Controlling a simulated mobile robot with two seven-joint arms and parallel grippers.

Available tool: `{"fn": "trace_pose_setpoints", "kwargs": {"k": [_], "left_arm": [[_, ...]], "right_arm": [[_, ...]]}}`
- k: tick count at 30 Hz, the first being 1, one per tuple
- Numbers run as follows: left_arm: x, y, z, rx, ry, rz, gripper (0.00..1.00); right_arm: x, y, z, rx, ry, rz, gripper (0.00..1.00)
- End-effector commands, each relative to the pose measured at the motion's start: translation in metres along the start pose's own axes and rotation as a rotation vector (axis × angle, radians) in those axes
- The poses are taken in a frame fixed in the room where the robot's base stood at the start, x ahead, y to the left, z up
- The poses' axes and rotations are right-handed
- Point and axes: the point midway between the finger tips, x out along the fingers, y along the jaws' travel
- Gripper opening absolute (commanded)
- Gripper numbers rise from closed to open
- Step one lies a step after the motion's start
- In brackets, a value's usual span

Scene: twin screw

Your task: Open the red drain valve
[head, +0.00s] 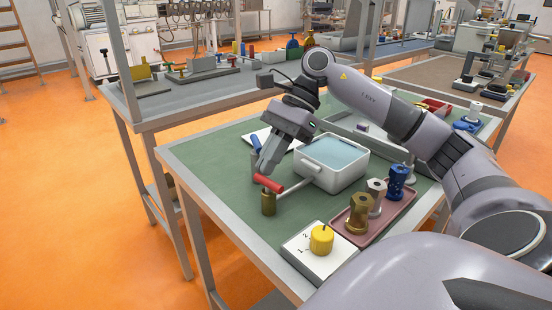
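The red valve handle (268,183) lies roughly level on top of a brass valve body (268,204) near the left edge of the green bench. A pale pipe (296,185) runs from this valve to a white tank (333,180) holding blue liquid. My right gripper (263,171) points down at the red handle from above and behind, with its fingertips at or just over it. I cannot tell whether they touch it or how far apart they are. A blue valve handle (256,144) stands behind, partly hidden by my gripper. My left gripper is not in view.
A yellow knob (321,238) sits on a white plate (304,262) marked 1 and 2 at the front. A pink tray (384,222) beside it holds brass, silver and blue fittings. The green bench (225,180) is clear to the left of the red valve.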

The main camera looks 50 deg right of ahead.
Motion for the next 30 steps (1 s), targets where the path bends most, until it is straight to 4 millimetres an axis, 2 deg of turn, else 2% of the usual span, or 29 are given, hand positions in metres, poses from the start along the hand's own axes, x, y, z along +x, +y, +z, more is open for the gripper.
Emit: {"fn": "trace_pose_setpoints", "kwargs": {"k": [30], "left_arm": [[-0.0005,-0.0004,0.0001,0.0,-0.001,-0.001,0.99]], "right_arm": [[0.0053,-0.0056,0.0055,0.0,0.0,0.0,0.0]]}}
